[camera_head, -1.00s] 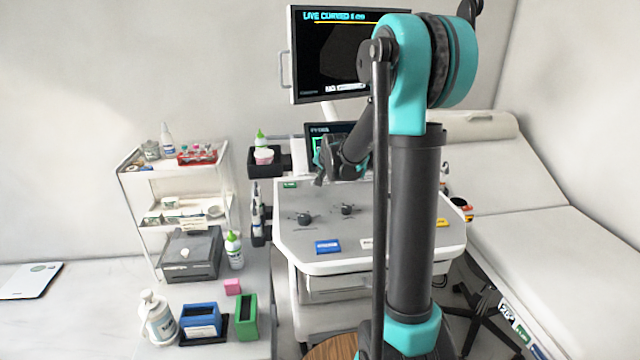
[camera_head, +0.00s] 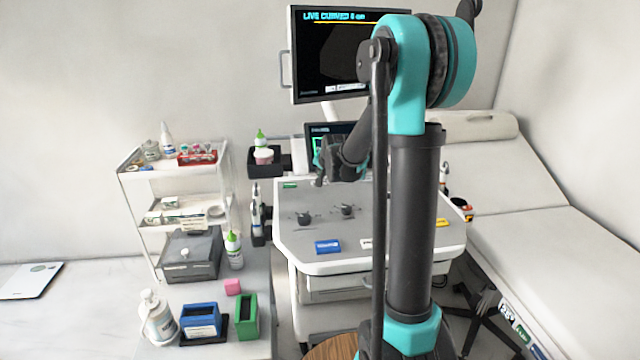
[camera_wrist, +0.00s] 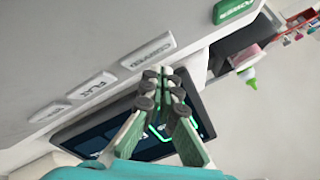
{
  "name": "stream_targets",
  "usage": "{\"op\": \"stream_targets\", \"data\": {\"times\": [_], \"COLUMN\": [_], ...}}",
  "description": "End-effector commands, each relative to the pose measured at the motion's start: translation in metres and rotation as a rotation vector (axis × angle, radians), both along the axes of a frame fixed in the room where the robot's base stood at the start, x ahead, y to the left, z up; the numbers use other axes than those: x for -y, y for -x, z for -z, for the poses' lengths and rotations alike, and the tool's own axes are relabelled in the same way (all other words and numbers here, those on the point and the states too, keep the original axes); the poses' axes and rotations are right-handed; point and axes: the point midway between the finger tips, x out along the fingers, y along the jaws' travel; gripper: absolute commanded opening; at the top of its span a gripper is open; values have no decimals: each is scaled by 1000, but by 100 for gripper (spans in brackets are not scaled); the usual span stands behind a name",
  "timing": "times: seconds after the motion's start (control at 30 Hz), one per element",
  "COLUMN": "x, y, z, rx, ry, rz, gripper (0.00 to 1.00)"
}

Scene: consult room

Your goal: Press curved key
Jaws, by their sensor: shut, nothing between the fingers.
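The curved key (camera_wrist: 148,51) is a white bar lettered "CURVED" on the pale console (camera_wrist: 60,60) in the wrist view. My gripper (camera_wrist: 165,72) is shut and empty. Its fingertips are just below the right end of the curved key in the picture; I cannot tell whether they touch it. In the head view my gripper (camera_head: 319,182) points down over the back edge of the console (camera_head: 365,262), and I cannot make out the curved key there. The upper monitor (camera_head: 340,60) reads "LIVE CURVED" with a short, small number.
The white flat key (camera_wrist: 87,88) and another white key lie left of the curved key. The green power key (camera_wrist: 234,11) lies to its right. A dark screen (camera_wrist: 85,140) is close below my fingers. Two dark knobs and a blue label stand on the console top.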

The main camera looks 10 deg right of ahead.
Motion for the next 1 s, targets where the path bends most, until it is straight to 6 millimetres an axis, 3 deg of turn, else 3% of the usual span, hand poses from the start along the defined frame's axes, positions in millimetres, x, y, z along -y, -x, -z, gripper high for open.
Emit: {"op": "stream_targets", "data": {"times": [1.0], "x": [0], "y": [0], "z": [8], "rx": [0], "ry": [0], "rz": [0], "gripper": [0]}}
